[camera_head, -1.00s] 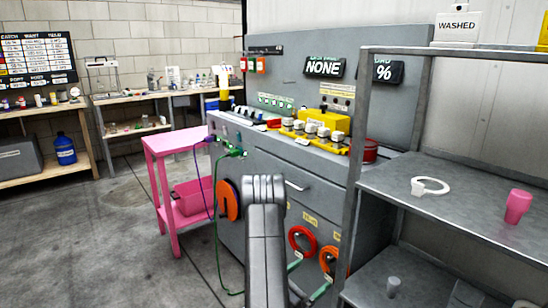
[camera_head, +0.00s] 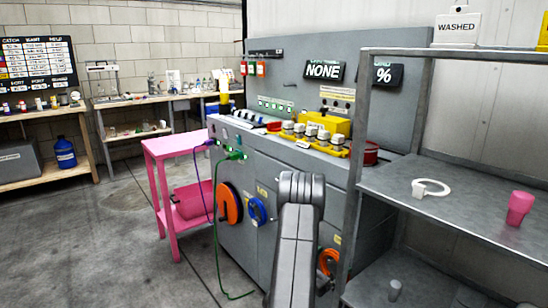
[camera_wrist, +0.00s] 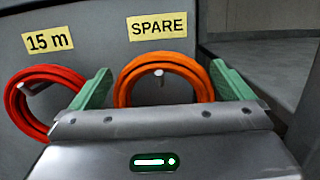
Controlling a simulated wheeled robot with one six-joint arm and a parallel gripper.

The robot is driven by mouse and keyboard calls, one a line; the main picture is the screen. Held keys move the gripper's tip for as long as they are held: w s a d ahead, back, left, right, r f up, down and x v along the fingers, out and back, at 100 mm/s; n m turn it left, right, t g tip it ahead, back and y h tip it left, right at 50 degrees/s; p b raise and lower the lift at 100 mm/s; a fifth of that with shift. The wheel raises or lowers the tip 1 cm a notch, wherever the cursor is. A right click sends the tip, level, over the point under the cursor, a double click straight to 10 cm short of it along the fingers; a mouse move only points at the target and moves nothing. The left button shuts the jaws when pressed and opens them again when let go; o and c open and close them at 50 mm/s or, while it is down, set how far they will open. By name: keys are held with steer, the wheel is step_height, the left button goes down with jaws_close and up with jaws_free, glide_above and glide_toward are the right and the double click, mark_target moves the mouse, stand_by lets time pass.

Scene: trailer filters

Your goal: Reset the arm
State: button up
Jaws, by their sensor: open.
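My gripper (camera_wrist: 161,72) is open in the wrist view, with one green finger at each side and nothing visibly held. An orange coil (camera_wrist: 125,88) hangs on a peg under a "SPARE" label (camera_wrist: 158,26) and appears between the fingers, seemingly beyond them. I cannot tell the exact gap. My arm (camera_head: 297,240) rises in front of the grey console in the head view, and the gripper is hidden behind it there. Part of the orange coil (camera_head: 327,259) shows just right of the arm.
A red coil (camera_wrist: 17,103) hangs left under "15 m". A metal shelf (camera_head: 465,217) stands close right. A pink cart (camera_head: 172,148) stands left; floor is open further left.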

steer(key=shift+s+a+f, duration=0.1)
steer(key=shift+a+f, duration=0.05)
steer(key=p+v, duration=0.1)
steer(key=v, duration=1.3)
steer(key=b+x, duration=0.1)
steer(key=x, duration=1.3)
steer(key=shift+d, duration=0.3)
steer(key=s+a+r, duration=0.2)
steer(key=s+a, duration=0.4)
steer(key=a, duration=0.2)
steer(key=shift+a+b, duration=0.25)
steer(key=shift+b, duration=0.05)
steer(key=shift+r, duration=0.2)
